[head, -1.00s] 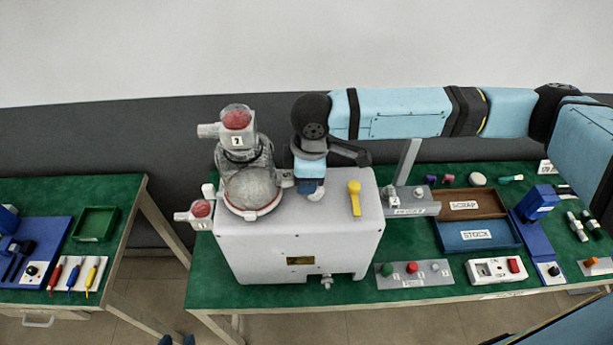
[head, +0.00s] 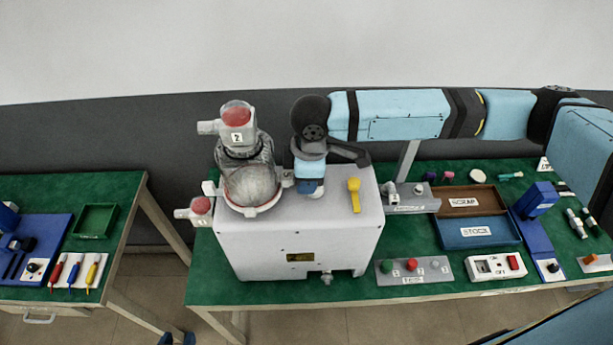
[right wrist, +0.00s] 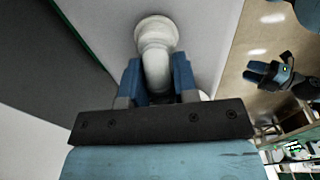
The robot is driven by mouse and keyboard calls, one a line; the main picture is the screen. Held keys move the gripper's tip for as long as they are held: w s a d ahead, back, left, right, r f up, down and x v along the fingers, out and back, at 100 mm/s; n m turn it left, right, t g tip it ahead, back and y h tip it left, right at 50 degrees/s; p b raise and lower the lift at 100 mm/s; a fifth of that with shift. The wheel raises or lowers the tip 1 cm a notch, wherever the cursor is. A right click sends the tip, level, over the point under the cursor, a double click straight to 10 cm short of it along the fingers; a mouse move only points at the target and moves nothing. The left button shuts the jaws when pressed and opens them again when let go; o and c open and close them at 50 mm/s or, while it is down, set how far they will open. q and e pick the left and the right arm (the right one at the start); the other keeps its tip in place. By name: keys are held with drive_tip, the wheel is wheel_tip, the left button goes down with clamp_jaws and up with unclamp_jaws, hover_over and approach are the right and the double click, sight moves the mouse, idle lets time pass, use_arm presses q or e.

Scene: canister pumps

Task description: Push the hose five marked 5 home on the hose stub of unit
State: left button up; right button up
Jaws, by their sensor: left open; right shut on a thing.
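The unit is a large pale box (head: 300,235) on the right bench, with a grey glass-like vessel (head: 250,180) on its top. My right gripper (head: 311,190) is over the box top, right of the vessel. In the right wrist view its blue fingers (right wrist: 158,78) are shut on a pale curved tube (right wrist: 157,68). The tube's collared end (right wrist: 156,33) points away from the gripper; no 5 is readable, and I cannot tell how it meets a stub. My left gripper (head: 177,339) is open and empty at the bottom edge; it also shows in the right wrist view (right wrist: 272,72).
Red-faced fittings marked 2 (head: 236,118) and 1 (head: 201,206) stand at the vessel. A yellow handle (head: 354,194) is right of my right gripper. SCRAP (head: 492,210) and STOCK (head: 507,245) trays lie further right. A gap separates the left bench (head: 133,200).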

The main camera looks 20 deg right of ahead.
drive_tip(key=shift+f, duration=0.1)
drive_tip(key=o, duration=1)
use_arm(q)
drive_tip(key=shift+w+a+r, duration=0.1)
drive_tip(key=shift+w, duration=0.35)
